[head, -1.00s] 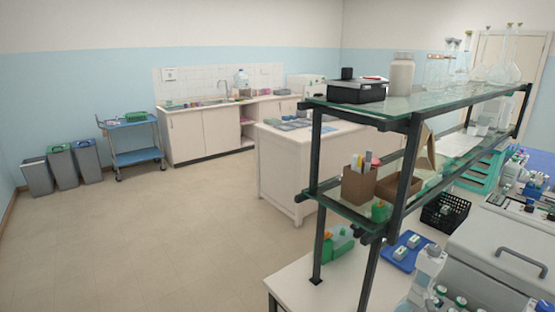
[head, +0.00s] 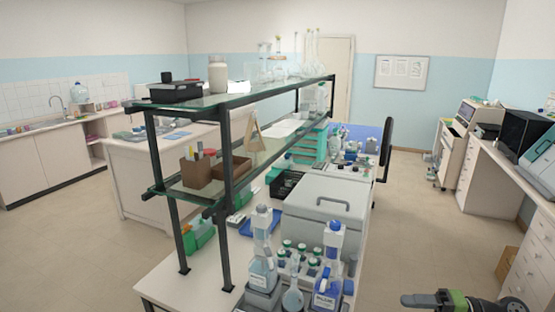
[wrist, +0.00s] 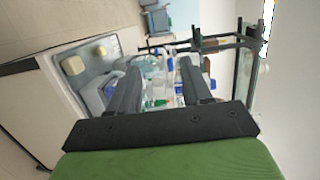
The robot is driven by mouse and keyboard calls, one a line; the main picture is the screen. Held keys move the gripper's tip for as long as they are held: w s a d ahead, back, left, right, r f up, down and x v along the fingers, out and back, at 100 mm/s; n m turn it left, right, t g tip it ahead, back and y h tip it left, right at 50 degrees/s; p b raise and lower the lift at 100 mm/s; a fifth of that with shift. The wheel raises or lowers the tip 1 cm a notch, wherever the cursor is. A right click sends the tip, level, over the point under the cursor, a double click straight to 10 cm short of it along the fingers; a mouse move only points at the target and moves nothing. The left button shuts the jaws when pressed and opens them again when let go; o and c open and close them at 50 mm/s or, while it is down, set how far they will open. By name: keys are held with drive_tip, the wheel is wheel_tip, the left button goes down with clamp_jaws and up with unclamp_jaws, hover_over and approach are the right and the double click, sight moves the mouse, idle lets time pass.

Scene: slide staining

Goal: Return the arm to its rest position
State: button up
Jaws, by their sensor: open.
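My gripper shows in the wrist view (wrist: 160,90), its two dark fingers apart with nothing held between them. Bottles and other bench items show beyond the gap between the fingers, at a distance. In the head view part of my arm (head: 455,300), dark with a green band, shows at the bottom right edge, over the floor to the right of the bench. My fingertips cannot be made out in the head view.
A bench with a glass-shelved rack (head: 230,95), a grey lidded machine (head: 325,210) and several wash bottles (head: 262,265) stands ahead. A drawer counter (head: 510,200) runs along the right. Open floor (head: 410,215) lies between them.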

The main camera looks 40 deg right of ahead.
drive_tip(key=w+a+r+n+g+y, duration=0.1)
drive_tip(key=w+a+r+n+g, duration=0.25)
drive_tip(key=w+a+g, duration=0.6)
drive_tip(key=w+a+f+n+g+h, duration=0.1)
drive_tip(key=w+a+g, duration=0.1)
drive_tip(key=w+a, duration=0.45)
drive_tip(key=w+a+n+g+h, duration=0.2)
drive_tip(key=w+a, duration=0.2)
drive_tip(key=a, duration=0.5)
drive_tip(key=s+a+g+h+b, duration=0.15)
drive_tip(key=a+h, duration=0.25)
drive_tip(key=a, duration=0.4)
drive_tip(key=s+a+r+n+t+h, duration=0.2)
drive_tip(key=s+a+t, duration=0.1)
drive_tip(key=s, duration=0.4)
drive_tip(key=s+a+r+n+t+h, duration=0.2)
drive_tip(key=s+a+t, duration=0.2)
drive_tip(key=s, duration=0.3)
drive_tip(key=shift+r+b, duration=0.35)
drive_tip(key=shift+b, duration=0.05)
drive_tip(key=shift+d, duration=0.15)
drive_tip(key=shift+c, duration=0.3)
